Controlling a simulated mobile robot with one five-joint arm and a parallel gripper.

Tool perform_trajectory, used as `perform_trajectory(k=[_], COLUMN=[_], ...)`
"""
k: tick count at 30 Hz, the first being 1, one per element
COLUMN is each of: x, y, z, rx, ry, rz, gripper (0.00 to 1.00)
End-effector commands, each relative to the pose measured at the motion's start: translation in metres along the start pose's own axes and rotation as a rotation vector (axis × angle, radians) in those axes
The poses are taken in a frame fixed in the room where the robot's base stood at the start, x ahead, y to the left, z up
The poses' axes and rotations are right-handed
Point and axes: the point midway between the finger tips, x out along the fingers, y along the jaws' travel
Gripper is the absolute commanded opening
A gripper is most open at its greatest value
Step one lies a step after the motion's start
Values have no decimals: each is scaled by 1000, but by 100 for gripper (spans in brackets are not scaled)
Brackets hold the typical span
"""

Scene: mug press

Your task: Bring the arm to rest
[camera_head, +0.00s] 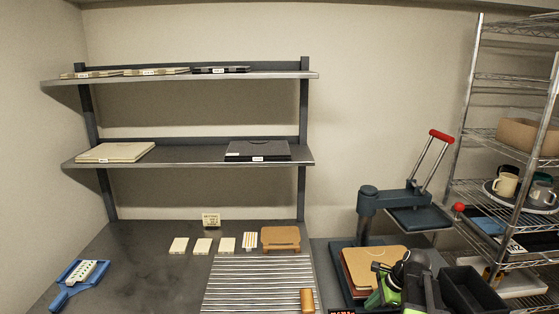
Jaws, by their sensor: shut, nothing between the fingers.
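My gripper (385,270) shows at the lower right of the head view, on my black and green arm. It is shut and empty. It sits in front of the blue-grey press (368,203), overlapping the tan board (356,262) at the press's base. I cannot tell whether it touches the board. The press's red-gripped lever (441,136) is raised. The lower part of my arm is cut off by the bottom edge.
A black open bin (474,290) stands right of my arm. A wire rack (470,130) with mugs (504,185) is at the far right. A blue tray (65,293) lies left; the bench (150,275) between is clear.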

Motion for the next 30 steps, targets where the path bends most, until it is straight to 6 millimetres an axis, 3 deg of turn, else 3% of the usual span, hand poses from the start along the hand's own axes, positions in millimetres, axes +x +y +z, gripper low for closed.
perform_trajectory(k=[1, 3, 6, 11, 13, 15, 21, 30], x=[16, 33, 52, 68, 68, 64, 56, 55], y=[9, 22, 44, 87, 101, 109, 116, 115], z=[43, 87, 137, 192, 195, 185, 166, 163], rx=[-117, -283, -525, -961, -1147, -1291, -1603, -1696], ry=[7, 22, 43, 79, 96, 110, 102, 78], rz=[41, 91, 157, 270, 322, 367, 465, 477], gripper=[0, 0, 0, 0, 0, 0, 0, 0])
